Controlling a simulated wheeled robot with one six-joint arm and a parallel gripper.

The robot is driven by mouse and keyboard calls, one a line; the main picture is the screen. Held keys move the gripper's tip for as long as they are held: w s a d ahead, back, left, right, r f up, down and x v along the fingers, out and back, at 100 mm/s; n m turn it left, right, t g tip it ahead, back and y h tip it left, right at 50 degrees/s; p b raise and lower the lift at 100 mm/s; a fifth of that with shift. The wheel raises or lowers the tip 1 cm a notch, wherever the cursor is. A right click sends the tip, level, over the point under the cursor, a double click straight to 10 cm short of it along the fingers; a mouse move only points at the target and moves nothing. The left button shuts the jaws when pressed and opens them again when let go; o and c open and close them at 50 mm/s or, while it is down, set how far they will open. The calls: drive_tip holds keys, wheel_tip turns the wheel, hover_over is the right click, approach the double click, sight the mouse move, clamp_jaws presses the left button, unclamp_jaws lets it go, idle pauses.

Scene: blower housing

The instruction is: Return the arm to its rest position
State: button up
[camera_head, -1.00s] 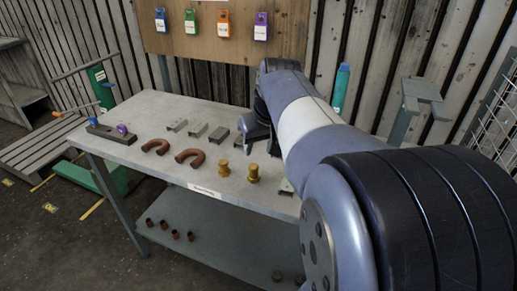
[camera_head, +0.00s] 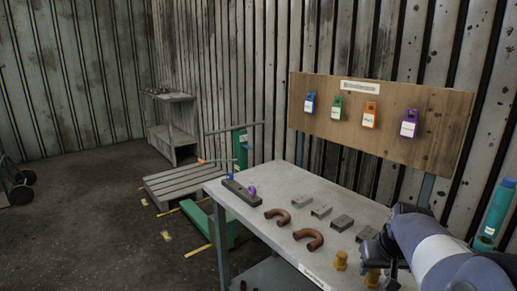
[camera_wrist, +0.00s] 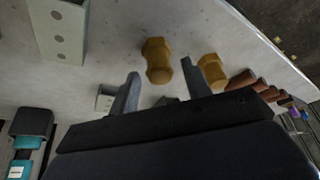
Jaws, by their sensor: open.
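My arm (camera_head: 440,255) reaches in from the lower right of the head view, over the right part of the workbench (camera_head: 215,185). My gripper (camera_head: 378,250) hangs close to two brass fittings (camera_head: 341,261). In the wrist view my gripper (camera_wrist: 159,75) shows two dark fingers spread apart with nothing held between them. One brass fitting (camera_wrist: 157,62) appears beyond the gap between the fingers, and the other brass fitting (camera_wrist: 211,72) beyond the right finger. The distance from fingertips to fittings cannot be told.
Brown U-shaped pipes (camera_head: 308,239), grey brackets (camera_head: 342,222) and a dark block (camera_head: 241,192) lie on the bench. A board (camera_head: 440,140) with coloured tags stands behind. A teal cylinder (camera_head: 497,207) is at right. The floor (camera_head: 90,220) left of the bench is mostly clear.

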drive_tip(key=shift+x, duration=1.1)
drive_tip(key=shift+s+r, duration=0.2)
drive_tip(key=shift+r, duration=1.9)
